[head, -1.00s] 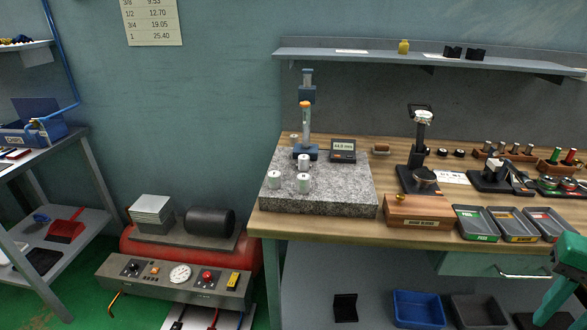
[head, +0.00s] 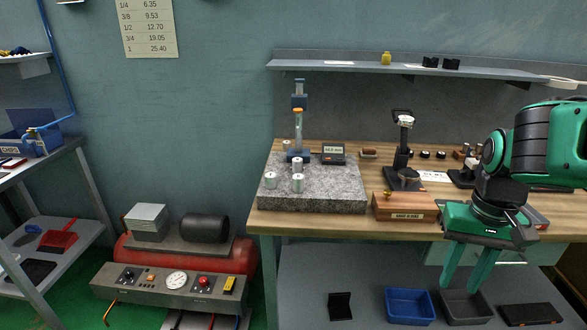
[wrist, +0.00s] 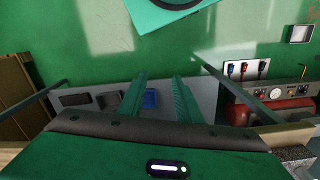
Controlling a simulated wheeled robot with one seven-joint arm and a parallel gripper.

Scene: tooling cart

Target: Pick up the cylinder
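Three silver-grey cylinders with pale tops stand upright on the speckled granite plate (head: 335,203): a left one (head: 270,181), a front one (head: 298,183) and a back one (head: 297,164). I cannot tell which one the task means. A blue gauge stand (head: 299,125) with an orange part rises behind them. My gripper (head: 462,287) hangs to the right of the plate and in front of the bench, pointing down, well apart from the cylinders. Its green fingers are spread with nothing between them. They also show apart in the wrist view (wrist: 158,80), where no cylinder shows clearly.
A wooden box (head: 404,208) and a black stand (head: 403,155) are right of the plate. A shelf (head: 420,68) overhangs the bench. My arm hides the bench's right part. Blue (head: 409,308) and dark bins sit below.

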